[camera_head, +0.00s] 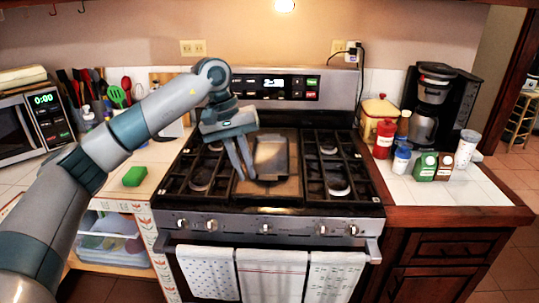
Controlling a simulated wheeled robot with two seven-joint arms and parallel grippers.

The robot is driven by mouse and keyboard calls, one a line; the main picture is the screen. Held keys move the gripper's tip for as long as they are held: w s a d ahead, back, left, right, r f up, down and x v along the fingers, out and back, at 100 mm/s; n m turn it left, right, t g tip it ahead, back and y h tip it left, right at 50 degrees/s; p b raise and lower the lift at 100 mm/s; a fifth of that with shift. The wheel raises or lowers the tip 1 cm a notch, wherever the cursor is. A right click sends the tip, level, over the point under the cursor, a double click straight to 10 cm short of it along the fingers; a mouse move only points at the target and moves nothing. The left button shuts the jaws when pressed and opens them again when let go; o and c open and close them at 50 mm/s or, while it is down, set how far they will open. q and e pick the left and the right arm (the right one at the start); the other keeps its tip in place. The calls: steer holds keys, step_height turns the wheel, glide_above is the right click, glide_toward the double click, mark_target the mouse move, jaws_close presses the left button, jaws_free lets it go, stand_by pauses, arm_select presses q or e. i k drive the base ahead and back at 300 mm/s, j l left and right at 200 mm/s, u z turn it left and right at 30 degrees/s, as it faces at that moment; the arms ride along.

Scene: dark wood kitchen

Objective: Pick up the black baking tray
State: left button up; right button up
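The black baking tray (271,155) lies on the middle of the stove top, between the side burner grates. It looks dark and rectangular, with light glare on its surface. My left gripper (246,177) reaches in from the left and points down at the tray's left side. Its two fingers show with a narrow gap between them, and nothing is seen held. Whether the fingertips touch the tray or the stove cannot be told. My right gripper is not in view.
The stove (265,225) has black grates on both sides and towels (272,274) on its front handle. A green sponge (134,176) lies on the left counter. A coffee maker (435,105), a red bottle (384,138) and small containers stand on the right counter.

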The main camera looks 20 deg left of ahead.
mark_target(271, 153)
steer(key=i+j, duration=0.35)
steer(key=i, duration=0.2)
steer(key=i+j, duration=0.4)
steer(key=i, duration=0.15)
